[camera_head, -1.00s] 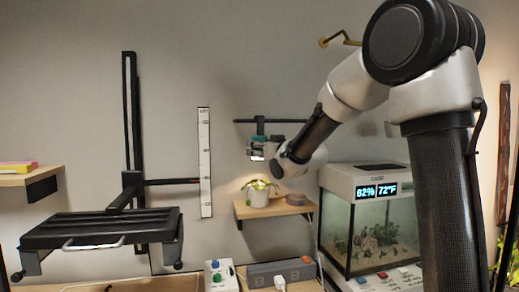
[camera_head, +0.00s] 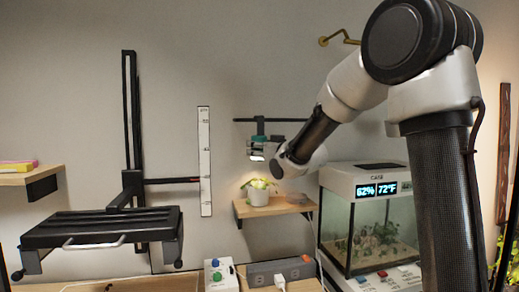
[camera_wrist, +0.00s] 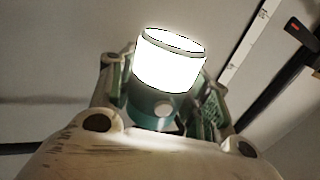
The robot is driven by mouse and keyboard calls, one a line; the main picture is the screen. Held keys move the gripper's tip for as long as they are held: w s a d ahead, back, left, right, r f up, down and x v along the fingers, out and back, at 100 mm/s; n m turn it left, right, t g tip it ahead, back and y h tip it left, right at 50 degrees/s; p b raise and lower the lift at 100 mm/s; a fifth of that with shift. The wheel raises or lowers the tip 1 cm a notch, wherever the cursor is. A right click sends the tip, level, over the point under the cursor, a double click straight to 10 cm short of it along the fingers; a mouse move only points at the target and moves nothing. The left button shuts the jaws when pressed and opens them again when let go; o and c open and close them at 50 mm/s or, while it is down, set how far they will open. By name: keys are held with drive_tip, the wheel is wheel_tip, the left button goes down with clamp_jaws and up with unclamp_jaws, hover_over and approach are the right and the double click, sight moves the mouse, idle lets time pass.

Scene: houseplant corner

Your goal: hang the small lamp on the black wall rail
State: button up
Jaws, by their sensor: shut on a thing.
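The small lamp (camera_head: 257,156) has a glowing white cylinder and a teal body; it shows large in the wrist view (camera_wrist: 170,62). My gripper (camera_head: 259,147) is shut on the teal body, with a finger on each side of it in the wrist view (camera_wrist: 160,112). The lit end points down in the head view. The black wall rail (camera_head: 290,120) is a thin horizontal bar on the wall, right behind and just above the gripper. The gripper covers the lamp's upper end, so I cannot tell whether the lamp touches the rail.
Below the lamp, a potted plant (camera_head: 258,194) stands on a small wooden shelf (camera_head: 285,206). A glass terrarium (camera_head: 375,232) is to the right. A white ruled strip (camera_head: 205,160) and a black lift frame (camera_head: 131,150) are left. A power strip (camera_head: 280,270) lies below.

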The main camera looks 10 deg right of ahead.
drive_tip(key=shift+f, duration=0.1)
drive_tip(key=o, duration=1.2)
